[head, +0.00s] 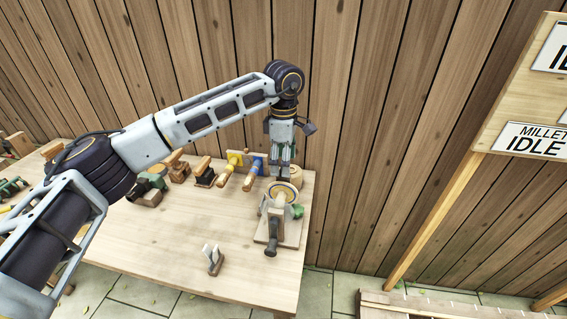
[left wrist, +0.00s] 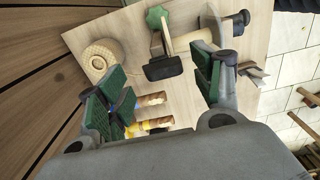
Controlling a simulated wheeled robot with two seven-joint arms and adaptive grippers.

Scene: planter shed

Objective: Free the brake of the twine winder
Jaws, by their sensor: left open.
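The device that looks like the twine winder (head: 289,235) stands on a pale board near the table's right end. It has a green star-shaped knob (head: 297,211), a round pale wheel at its back and a dark-ended handle (head: 272,246) at the front. In the left wrist view the green knob (left wrist: 157,16) sits beside a dark block (left wrist: 163,68) on a post. I cannot tell which part is the brake. My left gripper (head: 282,170) points down above and behind the winder. It is open and empty, its green-padded fingers (left wrist: 160,92) wide apart. My right gripper is not in view.
A twine roll (left wrist: 99,56) lies by the winder. Wooden-handled tools with yellow (head: 235,158) and blue plates stand left of it. A small pale-pronged piece (head: 213,259) stands at the table's front. A plank wall is close behind; a sign board (head: 531,139) reading "IDLE" stands right.

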